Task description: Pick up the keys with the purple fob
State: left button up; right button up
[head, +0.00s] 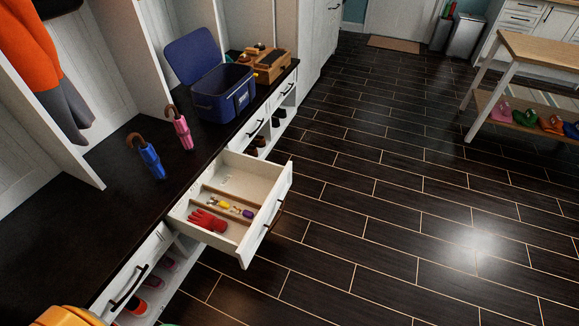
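A drawer (282,199) stands pulled open from the dark-topped bench, with wooden dividers inside. In its middle compartment lie small items in a row: a yellow one (222,205) and, to its right, a small purple piece (247,213), which looks like the purple fob. The keys themselves are too small to make out clearly. A red glove (207,220) lies in the nearest compartment. Neither of my grippers is in view.
A rounded orange thing (68,316) is cut off at the bottom left. The dark floor (400,210) right of the drawer is clear.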

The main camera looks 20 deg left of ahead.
aim_at(248, 215)
jog(key=u, duration=1.25)
